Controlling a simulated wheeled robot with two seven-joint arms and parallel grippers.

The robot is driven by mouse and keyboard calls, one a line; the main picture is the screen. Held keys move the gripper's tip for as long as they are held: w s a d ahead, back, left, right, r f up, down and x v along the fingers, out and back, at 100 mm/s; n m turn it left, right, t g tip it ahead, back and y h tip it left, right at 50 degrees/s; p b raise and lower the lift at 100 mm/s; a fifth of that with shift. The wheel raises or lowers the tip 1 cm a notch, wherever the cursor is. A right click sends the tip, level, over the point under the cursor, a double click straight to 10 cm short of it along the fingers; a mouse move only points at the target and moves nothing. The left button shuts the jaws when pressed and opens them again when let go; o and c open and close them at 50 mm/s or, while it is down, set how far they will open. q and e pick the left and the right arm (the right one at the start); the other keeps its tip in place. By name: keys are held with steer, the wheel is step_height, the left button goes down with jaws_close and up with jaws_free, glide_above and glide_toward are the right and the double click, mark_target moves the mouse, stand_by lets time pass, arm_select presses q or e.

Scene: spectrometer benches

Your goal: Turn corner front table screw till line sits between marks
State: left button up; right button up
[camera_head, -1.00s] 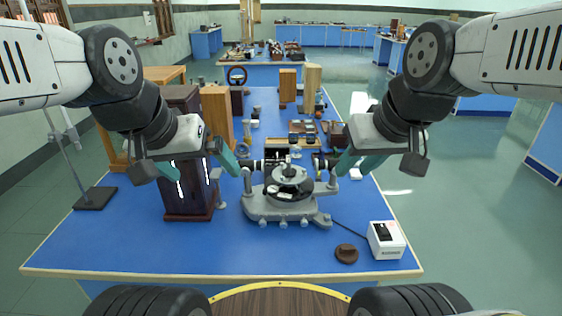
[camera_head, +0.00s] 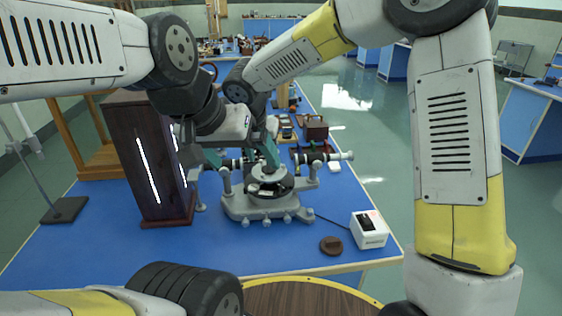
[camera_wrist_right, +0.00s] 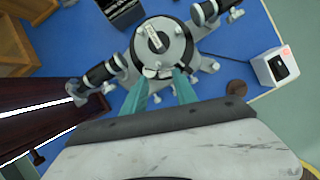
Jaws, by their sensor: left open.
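The grey spectrometer (camera_head: 268,207) stands on the blue bench, with its round dark table (camera_head: 270,186) on top. In the right wrist view a pale oblong piece (camera_wrist_right: 154,38) lies on that table (camera_wrist_right: 142,52); no line or marks can be read. Small light knobs (camera_wrist_right: 158,73) sit at the table's front edge. My right gripper (camera_wrist_right: 162,75) is open, its teal fingers on either side of these knobs; contact cannot be told. My left gripper (camera_head: 212,160) is open, left of the table. The two wrists overlap in the head view and partly hide each other.
A tall dark wooden cabinet (camera_head: 147,160) stands close to the left of the spectrometer. A white box (camera_head: 369,230) and a brown disc (camera_head: 331,245) lie at the front right. The front left of the bench is clear.

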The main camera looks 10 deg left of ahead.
mark_target(262, 175)
steer(key=x, duration=0.8)
steer(key=shift+a+f, duration=0.1)
steer(key=shift+a, duration=0.15)
jaws_close()
